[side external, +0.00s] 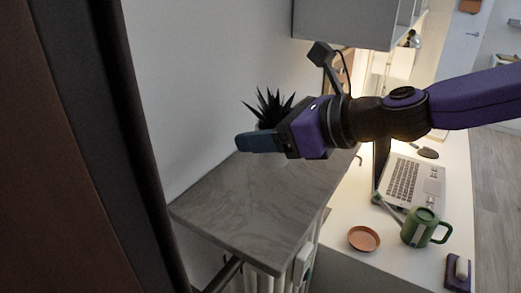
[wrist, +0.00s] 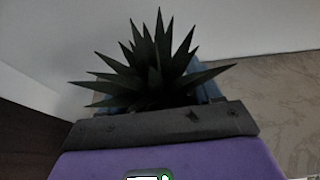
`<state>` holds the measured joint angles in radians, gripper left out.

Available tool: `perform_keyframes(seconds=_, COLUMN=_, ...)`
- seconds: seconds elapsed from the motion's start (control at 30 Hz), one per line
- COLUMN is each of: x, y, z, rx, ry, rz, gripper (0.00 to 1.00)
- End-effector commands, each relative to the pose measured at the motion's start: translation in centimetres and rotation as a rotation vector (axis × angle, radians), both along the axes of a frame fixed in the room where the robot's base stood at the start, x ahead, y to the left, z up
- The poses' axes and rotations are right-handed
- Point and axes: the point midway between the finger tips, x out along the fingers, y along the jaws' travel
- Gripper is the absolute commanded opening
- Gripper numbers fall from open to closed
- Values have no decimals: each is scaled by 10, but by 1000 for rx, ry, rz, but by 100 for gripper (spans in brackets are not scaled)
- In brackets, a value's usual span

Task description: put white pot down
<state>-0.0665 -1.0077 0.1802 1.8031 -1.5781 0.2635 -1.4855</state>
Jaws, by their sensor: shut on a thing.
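A dark spiky plant (side external: 269,107) stands up out of the white pot, which is mostly hidden behind my gripper in the side external view. My gripper (side external: 246,143) is shut on the pot, low over the grey marbled top. The plant (wrist: 151,68) also shows upright in the wrist view, in front of the gripper body, with blue finger parts beside it. The pot itself is hidden there. Whether the pot's base touches the surface cannot be told.
The grey marbled top (side external: 250,205) is clear around and in front of the gripper. A wall stands behind it. A white shelf (side external: 345,22) hangs above.

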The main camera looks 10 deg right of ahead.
Motion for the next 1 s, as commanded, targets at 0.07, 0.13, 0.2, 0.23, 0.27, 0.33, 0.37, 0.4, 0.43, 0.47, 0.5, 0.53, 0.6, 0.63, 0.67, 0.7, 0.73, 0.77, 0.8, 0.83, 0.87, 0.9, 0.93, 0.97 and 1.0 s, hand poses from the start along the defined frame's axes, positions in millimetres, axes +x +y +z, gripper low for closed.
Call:
perform_keyframes(seconds=0.07, x=2, y=2, z=-2, rx=1, ry=-1, rz=0, gripper=21)
perform_keyframes(seconds=0.13, x=3, y=3, z=-4, rx=2, ry=-1, rz=0, gripper=21)
perform_keyframes(seconds=0.2, x=5, y=5, z=-8, rx=0, ry=-1, rz=0, gripper=21)
perform_keyframes(seconds=0.23, x=6, y=6, z=-10, rx=0, ry=0, rz=0, gripper=21)
perform_keyframes(seconds=0.27, x=7, y=7, z=-12, rx=-1, ry=-1, rz=0, gripper=21)
perform_keyframes(seconds=0.33, x=6, y=6, z=-19, rx=-1, ry=0, rz=0, gripper=21)
perform_keyframes(seconds=0.37, x=6, y=6, z=-22, rx=-1, ry=1, rz=0, gripper=21)
perform_keyframes(seconds=0.4, x=6, y=6, z=-26, rx=-1, ry=0, rz=0, gripper=21)
perform_keyframes(seconds=0.43, x=6, y=6, z=-28, rx=0, ry=0, rz=1, gripper=21)
perform_keyframes(seconds=0.47, x=6, y=6, z=-31, rx=-1, ry=-1, rz=0, gripper=21)
perform_keyframes(seconds=0.5, x=6, y=6, z=-34, rx=-1, ry=-1, rz=0, gripper=21)
perform_keyframes(seconds=0.53, x=6, y=6, z=-36, rx=0, ry=0, rz=-1, gripper=21)
perform_keyframes(seconds=0.6, x=6, y=7, z=-39, rx=2, ry=-1, rz=1, gripper=21)
perform_keyframes(seconds=0.63, x=6, y=6, z=-39, rx=2, ry=-1, rz=1, gripper=21)
perform_keyframes(seconds=0.67, x=6, y=6, z=-40, rx=2, ry=0, rz=1, gripper=21)
perform_keyframes(seconds=0.7, x=6, y=6, z=-40, rx=3, ry=0, rz=0, gripper=21)
perform_keyframes(seconds=0.73, x=6, y=6, z=-40, rx=4, ry=0, rz=0, gripper=21)
perform_keyframes(seconds=0.77, x=6, y=6, z=-40, rx=4, ry=0, rz=0, gripper=21)
perform_keyframes(seconds=0.8, x=6, y=6, z=-40, rx=4, ry=0, rz=0, gripper=21)
perform_keyframes(seconds=0.83, x=6, y=6, z=-40, rx=4, ry=0, rz=0, gripper=21)
perform_keyframes(seconds=0.87, x=6, y=7, z=-40, rx=4, ry=0, rz=0, gripper=21)
perform_keyframes(seconds=0.9, x=6, y=7, z=-40, rx=4, ry=0, rz=0, gripper=21)
perform_keyframes(seconds=0.93, x=6, y=6, z=-40, rx=3, ry=-1, rz=1, gripper=21)
perform_keyframes(seconds=0.97, x=6, y=6, z=-41, rx=2, ry=0, rz=1, gripper=21)
perform_keyframes(seconds=1.0, x=6, y=6, z=-42, rx=2, ry=0, rz=1, gripper=21)
